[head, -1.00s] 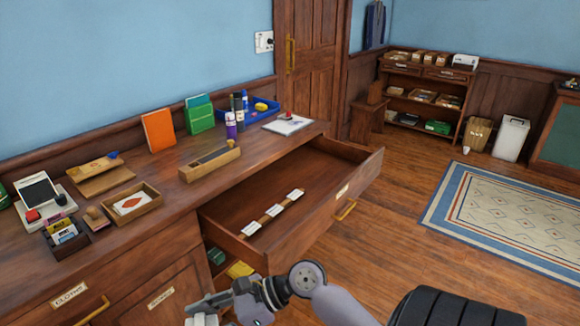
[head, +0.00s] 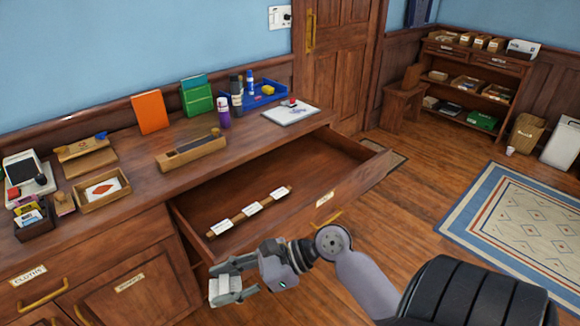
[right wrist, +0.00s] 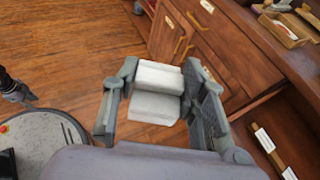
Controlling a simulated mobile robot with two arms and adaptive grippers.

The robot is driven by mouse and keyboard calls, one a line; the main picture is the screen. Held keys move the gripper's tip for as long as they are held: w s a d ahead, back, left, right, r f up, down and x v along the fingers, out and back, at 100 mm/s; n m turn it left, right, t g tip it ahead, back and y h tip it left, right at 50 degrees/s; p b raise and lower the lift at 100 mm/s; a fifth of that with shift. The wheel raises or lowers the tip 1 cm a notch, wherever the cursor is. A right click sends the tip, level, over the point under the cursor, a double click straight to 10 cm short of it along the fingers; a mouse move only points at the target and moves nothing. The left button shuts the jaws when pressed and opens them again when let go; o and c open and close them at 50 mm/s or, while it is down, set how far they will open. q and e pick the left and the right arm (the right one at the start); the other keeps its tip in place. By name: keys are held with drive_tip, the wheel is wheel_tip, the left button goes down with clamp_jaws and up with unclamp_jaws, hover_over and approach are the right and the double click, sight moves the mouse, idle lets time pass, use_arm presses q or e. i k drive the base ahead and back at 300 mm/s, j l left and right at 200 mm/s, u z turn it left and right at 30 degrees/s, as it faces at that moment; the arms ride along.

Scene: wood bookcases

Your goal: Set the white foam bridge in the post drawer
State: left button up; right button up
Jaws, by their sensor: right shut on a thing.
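The white foam bridge (right wrist: 157,92) is a pale, stepped block between the fingers of my right gripper (right wrist: 160,105). In the head view the bridge (head: 222,285) shows partly behind the fingers of my right gripper (head: 228,283), which is shut on it. The gripper is in front of the near left corner of an open drawer (head: 340,205), outside it. The drawer's front label is too small to read. Inside lies a wooden strip (head: 238,217) with white labels; the floor behind it is bare.
The wooden counter (head: 140,165) holds a long wooden block (head: 190,154), a box with a card (head: 103,190), a blue tray (head: 268,94) and a clipboard (head: 291,111). A closed cupboard (head: 135,290) is left of the drawer. Open floor and a rug (head: 520,220) lie to the right.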

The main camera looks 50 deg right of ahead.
sight(315, 181)
drive_tip(key=l+u, duration=0.2)
drive_tip(key=l, duration=0.45)
drive_tip(key=l+u, duration=0.15)
drive_tip(key=l, duration=0.55)
drive_tip(key=l+u, duration=0.2)
drive_tip(key=l, duration=0.45)
drive_tip(key=k+l+u, duration=0.2)
drive_tip(key=l, duration=0.45)
drive_tip(key=k+l+u, duration=0.15)
drive_tip(key=l, duration=0.5)
drive_tip(key=k+l+u, duration=0.2)
drive_tip(key=l, duration=0.45)
drive_tip(key=k+l+u, duration=0.2)
drive_tip(key=l, duration=0.4)
drive_tip(key=k+l+u, duration=0.2)
drive_tip(key=l, duration=0.35)
